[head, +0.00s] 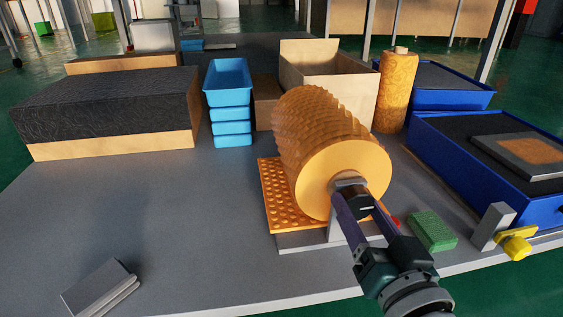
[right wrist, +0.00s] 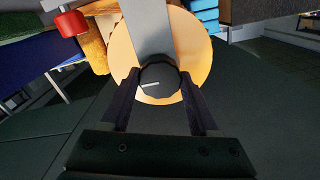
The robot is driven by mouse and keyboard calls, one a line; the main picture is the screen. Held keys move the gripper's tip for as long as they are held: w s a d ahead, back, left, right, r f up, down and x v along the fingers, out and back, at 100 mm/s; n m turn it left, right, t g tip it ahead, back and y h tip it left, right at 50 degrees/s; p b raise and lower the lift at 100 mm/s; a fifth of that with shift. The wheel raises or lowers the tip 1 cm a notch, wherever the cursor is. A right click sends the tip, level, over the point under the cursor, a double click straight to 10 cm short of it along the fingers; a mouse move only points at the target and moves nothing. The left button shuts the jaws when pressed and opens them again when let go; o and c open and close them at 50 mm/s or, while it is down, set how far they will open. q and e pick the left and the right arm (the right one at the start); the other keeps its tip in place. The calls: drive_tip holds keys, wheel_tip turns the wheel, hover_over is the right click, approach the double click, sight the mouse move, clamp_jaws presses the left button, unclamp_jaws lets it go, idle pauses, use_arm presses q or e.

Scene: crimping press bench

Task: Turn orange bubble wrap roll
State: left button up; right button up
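The orange bubble wrap roll (head: 318,130) lies on its side on a grey stand at the middle right of the bench, its pale round end facing me. A bumpy orange sheet (head: 279,195) lies flat under its left side. A dark round knob (right wrist: 160,78) sits at the centre of the roll's end, with a light mark on its face. My right gripper (head: 353,202) reaches in from the lower right. In the right wrist view its two fingertips lie against the knob's left and right sides. My left gripper is out of view.
A green block (head: 433,231) and a yellow knob on a grey block (head: 515,246) are right of the roll. Blue trays (head: 229,100), a wooden box (head: 318,65) and an upright orange roll (head: 395,92) stand behind. The left front bench is mostly clear.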

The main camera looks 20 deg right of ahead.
drive_tip(key=o, duration=0.5)
drive_tip(key=shift+s, duration=0.25)
drive_tip(key=p+v, duration=0.4)
drive_tip(key=v, duration=0.5)
drive_tip(key=shift+s+a, duration=0.1)
drive_tip(key=shift+s, duration=0.15)
